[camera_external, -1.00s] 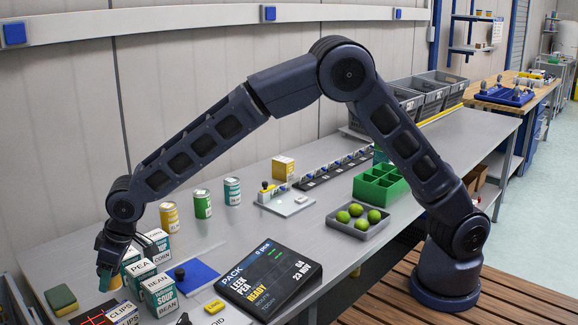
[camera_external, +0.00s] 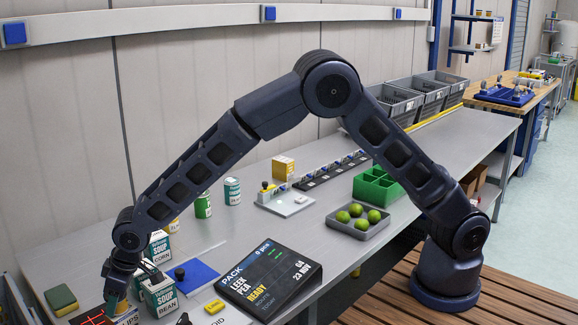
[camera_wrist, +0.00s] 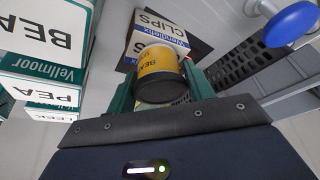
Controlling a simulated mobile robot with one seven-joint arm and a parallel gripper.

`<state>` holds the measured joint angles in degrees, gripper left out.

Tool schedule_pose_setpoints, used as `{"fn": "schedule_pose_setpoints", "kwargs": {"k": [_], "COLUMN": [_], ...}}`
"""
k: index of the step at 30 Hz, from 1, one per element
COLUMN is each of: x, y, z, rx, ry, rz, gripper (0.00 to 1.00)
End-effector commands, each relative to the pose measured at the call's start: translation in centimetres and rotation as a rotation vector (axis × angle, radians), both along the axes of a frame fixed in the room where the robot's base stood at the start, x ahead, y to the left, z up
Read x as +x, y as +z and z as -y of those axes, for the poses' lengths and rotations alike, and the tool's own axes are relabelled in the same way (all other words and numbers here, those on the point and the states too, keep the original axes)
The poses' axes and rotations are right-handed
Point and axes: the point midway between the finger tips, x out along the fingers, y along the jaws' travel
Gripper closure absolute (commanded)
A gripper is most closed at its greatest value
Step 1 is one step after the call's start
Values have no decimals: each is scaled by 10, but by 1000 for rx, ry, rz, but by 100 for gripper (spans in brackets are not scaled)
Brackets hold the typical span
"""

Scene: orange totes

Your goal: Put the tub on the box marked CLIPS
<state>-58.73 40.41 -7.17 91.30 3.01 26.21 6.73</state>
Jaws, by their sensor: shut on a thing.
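The tub (camera_wrist: 158,68) is yellow-orange with a dark end and partly readable BEA lettering. My gripper (camera_wrist: 160,82) is shut on it, with a green finger on each side. In the external view, my gripper (camera_external: 117,298) points down at the lower left, and a little of the orange tub (camera_external: 122,307) shows below it. The box marked CLIPS (camera_wrist: 152,30) is white and blue and lies just beyond the tub in the wrist view. It also shows in the external view (camera_external: 128,318), cut by the lower edge. I cannot tell whether tub and box touch.
Soup boxes (camera_external: 160,293) stand close to the right of my gripper; they fill the left of the wrist view (camera_wrist: 45,35). A blue mat (camera_external: 192,276) and a dark PACK display (camera_external: 268,278) lie further right. A green-yellow sponge (camera_external: 61,299) lies left.

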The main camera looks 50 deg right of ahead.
Motion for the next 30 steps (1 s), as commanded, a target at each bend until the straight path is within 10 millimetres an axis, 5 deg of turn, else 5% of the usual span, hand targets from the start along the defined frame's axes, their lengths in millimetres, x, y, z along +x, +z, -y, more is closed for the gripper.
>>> {"fn": "schedule_pose_setpoints", "kwargs": {"k": [2,3,6,19,30], "x": [0,0,0,-2,-19], "y": [-2,-2,-2,7,68], "z": [0,0,0,1,19], "rx": [-1,-1,-1,1,2], "ry": [0,0,0,0,0], "rz": [-1,-1,-1,1,1], "gripper": [73,44,26,26,26]}}
